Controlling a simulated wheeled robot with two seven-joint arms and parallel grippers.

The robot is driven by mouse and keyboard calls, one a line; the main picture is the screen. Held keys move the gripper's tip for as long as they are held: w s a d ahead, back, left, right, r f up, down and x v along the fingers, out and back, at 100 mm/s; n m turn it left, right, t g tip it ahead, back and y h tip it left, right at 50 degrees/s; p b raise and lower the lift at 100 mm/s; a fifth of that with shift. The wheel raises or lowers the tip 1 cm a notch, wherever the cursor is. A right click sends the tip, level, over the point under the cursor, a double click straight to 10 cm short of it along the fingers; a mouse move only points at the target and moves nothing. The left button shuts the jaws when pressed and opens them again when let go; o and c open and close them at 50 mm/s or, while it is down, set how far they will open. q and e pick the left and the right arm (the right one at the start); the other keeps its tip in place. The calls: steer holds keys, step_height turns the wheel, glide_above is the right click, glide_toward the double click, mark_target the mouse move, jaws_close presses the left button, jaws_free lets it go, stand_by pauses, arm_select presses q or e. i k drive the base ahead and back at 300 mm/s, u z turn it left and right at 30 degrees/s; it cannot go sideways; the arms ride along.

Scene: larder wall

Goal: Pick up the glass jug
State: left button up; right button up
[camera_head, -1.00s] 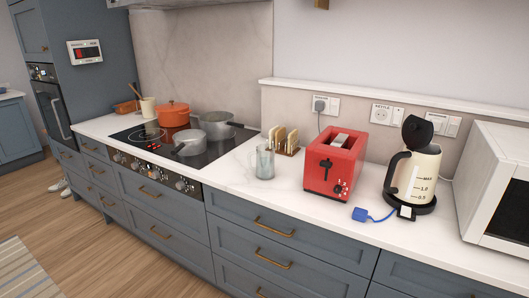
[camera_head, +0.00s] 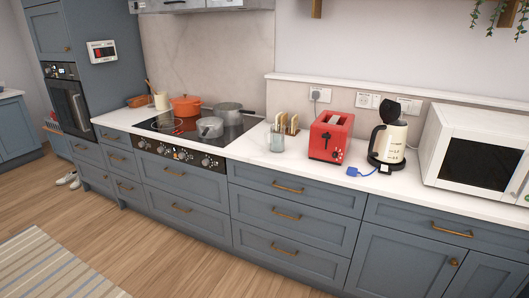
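The glass jug (camera_head: 277,141) is a small clear vessel standing upright on the white worktop (camera_head: 262,158). It is between the hob and the red toaster, in front of the toast rack (camera_head: 286,124). Its surroundings show through the glass. Neither of my grippers is in view.
The red toaster (camera_head: 330,137) stands right of the jug, then a cream kettle (camera_head: 393,143) with its lid up and a white microwave (camera_head: 475,150). Pots, including an orange one (camera_head: 185,106), sit on the black hob (camera_head: 160,125). Wooden floor (camera_head: 170,262) is open in front of the drawers.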

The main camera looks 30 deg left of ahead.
mark_target(277, 144)
steer(key=u, duration=1.3)
steer(key=i, duration=1.5)
steer(key=z, duration=0.75)
steer(key=i, duration=0.9)
steer(key=z, duration=1)
